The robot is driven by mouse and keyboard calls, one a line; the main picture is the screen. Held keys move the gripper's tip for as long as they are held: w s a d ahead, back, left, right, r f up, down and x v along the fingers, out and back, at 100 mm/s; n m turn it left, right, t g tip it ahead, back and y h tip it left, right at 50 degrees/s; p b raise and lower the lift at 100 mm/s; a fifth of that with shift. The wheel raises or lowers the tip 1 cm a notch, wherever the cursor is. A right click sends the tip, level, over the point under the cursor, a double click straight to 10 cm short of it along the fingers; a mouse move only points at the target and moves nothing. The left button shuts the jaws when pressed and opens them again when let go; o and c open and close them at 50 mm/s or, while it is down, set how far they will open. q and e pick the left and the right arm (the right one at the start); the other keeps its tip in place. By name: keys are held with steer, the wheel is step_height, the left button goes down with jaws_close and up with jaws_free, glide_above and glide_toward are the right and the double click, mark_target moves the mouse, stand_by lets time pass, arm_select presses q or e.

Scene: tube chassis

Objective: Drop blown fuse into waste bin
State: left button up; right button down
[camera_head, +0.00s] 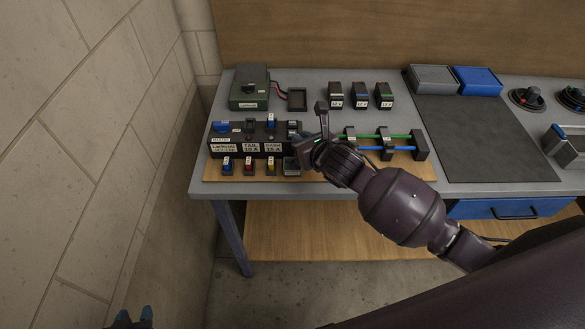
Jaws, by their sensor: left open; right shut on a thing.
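My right gripper (309,130) is at the right end of the black fuse block (229,146), over the board. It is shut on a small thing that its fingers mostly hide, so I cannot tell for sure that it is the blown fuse. The block carries labels, a blue switch (221,127) and a blue fuse (271,121). My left gripper (132,317) is open and empty at the bottom left edge, away from the bench.
Blue (227,166), red (248,167) and yellow (270,166) fuses stand in front of the block. Green and blue tubes (398,136) run between dark holders on the right. The dark mat (475,140) is clear.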

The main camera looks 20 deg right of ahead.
steer(key=shift+f, duration=0.5)
steer(key=c, duration=1.1)
jaws_free()
steer(key=shift+s, duration=0.15)
steer(key=v, duration=1)
steer(key=shift+s+d+r, duration=0.1)
steer(key=shift+s+r, duration=0.1)
steer(key=shift+s, duration=0.1)
